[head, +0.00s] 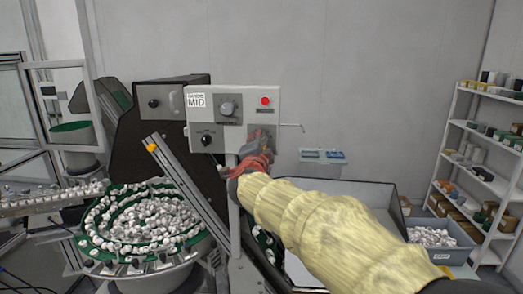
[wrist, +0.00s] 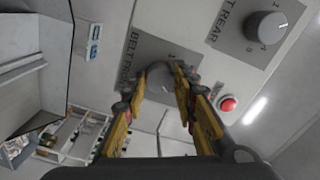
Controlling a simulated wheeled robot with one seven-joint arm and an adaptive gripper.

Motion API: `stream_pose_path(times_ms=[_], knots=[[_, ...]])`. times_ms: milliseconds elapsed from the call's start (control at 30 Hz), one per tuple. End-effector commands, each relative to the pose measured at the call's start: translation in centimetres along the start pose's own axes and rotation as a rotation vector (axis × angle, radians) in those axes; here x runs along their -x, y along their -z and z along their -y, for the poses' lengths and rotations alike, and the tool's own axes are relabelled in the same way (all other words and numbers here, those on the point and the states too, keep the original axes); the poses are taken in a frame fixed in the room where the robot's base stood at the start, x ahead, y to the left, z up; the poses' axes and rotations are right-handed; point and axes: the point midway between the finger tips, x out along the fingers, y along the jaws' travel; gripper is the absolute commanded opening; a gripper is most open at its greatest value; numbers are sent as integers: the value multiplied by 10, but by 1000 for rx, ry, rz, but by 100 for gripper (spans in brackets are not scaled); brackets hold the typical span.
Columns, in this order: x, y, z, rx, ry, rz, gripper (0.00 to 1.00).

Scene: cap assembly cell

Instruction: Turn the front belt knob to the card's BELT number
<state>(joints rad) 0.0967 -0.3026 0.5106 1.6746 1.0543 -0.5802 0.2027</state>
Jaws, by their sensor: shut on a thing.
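The front belt knob (wrist: 159,75) is grey and round, on a dark plate lettered BELT FRONT in the wrist view. My gripper (wrist: 160,84) has its yellow fingers on either side of this knob and is shut on it. The fingers hide much of the knob, its pointer and most of its scale. In the head view my gripper (head: 261,140) is at the lower right of the control box (head: 245,92) and covers the knob. A white card (head: 196,101) at the box's upper left reads MID; its smaller line is too small to read.
The rear belt knob (wrist: 264,27) sits beside the front one, with a red button (wrist: 228,104) near my right finger. A black knob (head: 206,140) is at the box's lower left. A bowl of white caps (head: 92,243) and a slanted rail (head: 185,187) stand left.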

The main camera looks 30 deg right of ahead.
Motion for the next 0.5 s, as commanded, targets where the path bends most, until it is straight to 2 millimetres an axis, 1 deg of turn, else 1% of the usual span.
stream_pose_path(times_ms=[33, 233, 500], knots=[[0, 2, -5, -22, -4, -7, 3], [0, 2, -4, -85, -5, -7, 3], [0, 2, -4, -109, -5, -7, 3]])
